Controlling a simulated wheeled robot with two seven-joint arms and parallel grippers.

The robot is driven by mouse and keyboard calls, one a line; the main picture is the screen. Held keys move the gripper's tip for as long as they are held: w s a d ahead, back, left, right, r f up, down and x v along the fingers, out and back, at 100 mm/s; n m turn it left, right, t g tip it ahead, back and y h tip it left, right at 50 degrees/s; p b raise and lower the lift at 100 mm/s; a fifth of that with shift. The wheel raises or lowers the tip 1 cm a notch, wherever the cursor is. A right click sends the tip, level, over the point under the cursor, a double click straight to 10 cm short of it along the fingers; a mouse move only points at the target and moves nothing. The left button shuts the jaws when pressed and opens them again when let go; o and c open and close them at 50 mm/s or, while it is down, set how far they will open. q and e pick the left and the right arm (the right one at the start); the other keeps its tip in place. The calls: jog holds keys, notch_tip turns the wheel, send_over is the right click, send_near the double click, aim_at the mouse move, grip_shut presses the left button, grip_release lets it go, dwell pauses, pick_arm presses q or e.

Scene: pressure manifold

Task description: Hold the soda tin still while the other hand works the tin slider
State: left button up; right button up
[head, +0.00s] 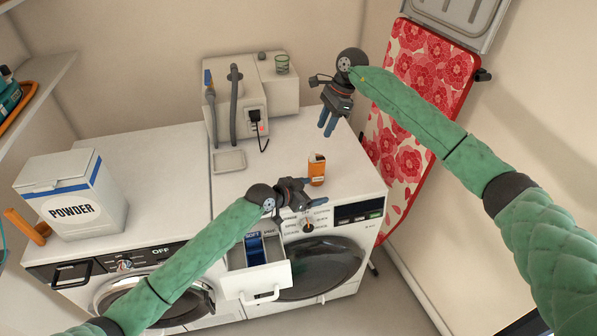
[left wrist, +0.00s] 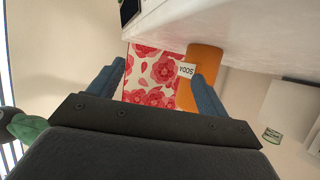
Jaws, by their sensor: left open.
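The soda tin (head: 317,172) is a small orange tin standing upright on the white machine top near its front edge. A dark and pale detail shows at its top, too small to make out as the slider. My left gripper (head: 306,195) is open, just in front of the tin and low over the front edge. In the left wrist view the orange tin (left wrist: 203,62) with its white SODA label is beyond the fingertips, partly behind the right-hand finger, not clearly between them. My right gripper (head: 327,122) points down, behind and above the tin, apart from it; its finger gap is unclear.
A detergent drawer (head: 265,280) stands pulled out below my left gripper. A grey appliance with hoses (head: 235,100) stands at the back, a small tray (head: 229,161) before it. A powder box (head: 70,195) is at left. A red floral ironing board (head: 415,110) leans at right.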

aim_at(310, 170)
pick_arm(q)
jog(key=shift+n+t, duration=0.3)
jog(key=shift+n, duration=0.1)
jog(key=w+a+r, duration=0.2)
jog(key=w+a, duration=0.1)
jog(key=w+a+r, duration=0.1)
jog(key=w, duration=0.1)
jog(key=shift+a+r, duration=0.15)
jog(key=shift+w, duration=0.1)
jog(key=shift+x, duration=3.7)
jog(key=shift+c, duration=0.4)
